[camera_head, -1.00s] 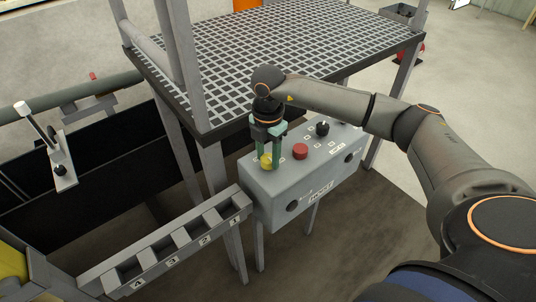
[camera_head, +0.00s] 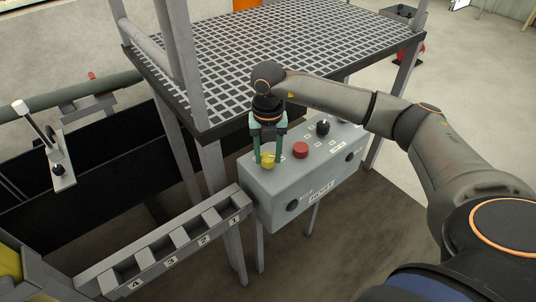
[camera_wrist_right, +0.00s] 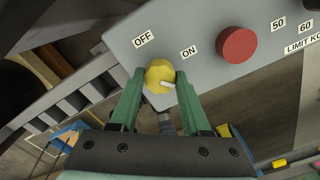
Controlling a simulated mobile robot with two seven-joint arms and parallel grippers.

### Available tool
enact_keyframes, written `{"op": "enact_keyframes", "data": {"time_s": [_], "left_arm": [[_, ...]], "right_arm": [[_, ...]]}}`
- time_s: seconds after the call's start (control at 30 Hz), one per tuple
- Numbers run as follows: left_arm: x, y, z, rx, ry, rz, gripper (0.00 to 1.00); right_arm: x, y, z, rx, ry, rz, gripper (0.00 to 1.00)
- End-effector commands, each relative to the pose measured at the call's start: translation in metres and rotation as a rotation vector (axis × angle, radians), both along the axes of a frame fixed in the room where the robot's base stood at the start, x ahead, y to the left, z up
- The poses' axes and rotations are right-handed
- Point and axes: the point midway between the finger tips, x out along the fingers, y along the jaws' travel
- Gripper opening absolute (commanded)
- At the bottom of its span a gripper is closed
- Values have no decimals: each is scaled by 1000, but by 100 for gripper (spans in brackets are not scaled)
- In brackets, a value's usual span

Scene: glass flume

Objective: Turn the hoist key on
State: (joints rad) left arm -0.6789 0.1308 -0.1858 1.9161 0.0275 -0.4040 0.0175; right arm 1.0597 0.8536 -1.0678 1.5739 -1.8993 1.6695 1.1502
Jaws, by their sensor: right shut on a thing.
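The hoist key is a yellow knob (camera_head: 267,163) on top of the grey control box (camera_head: 287,186), at its left end. In the right wrist view the yellow knob (camera_wrist_right: 159,76) sits between the OFF label (camera_wrist_right: 143,39) and the ON label (camera_wrist_right: 188,52). Its short white mark points to the right and slightly down in that view, not squarely at either label. My right gripper (camera_head: 268,157) comes down from above, its green fingers shut on the knob from both sides. My left gripper is not in view.
A red button (camera_head: 300,150) and a black knob (camera_head: 322,128) stand on the same box, right of the key. A grid platform (camera_head: 270,50) on grey posts rises behind it. A numbered slotted rack (camera_head: 165,247) runs off to the left.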

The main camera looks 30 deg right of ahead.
Motion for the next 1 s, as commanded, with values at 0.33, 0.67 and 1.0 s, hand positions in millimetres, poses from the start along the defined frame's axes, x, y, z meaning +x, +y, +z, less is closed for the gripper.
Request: {"op": "enact_keyframes", "data": {"time_s": [0.33,0.67,1.0], "left_arm": [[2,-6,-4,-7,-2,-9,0],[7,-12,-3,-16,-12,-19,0],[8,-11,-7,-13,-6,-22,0]], "right_arm": [[0,0,0,0,-1,331,0],[0,0,0,1,-3,608,0],[0,0,1,0,-2,777,0]]}}
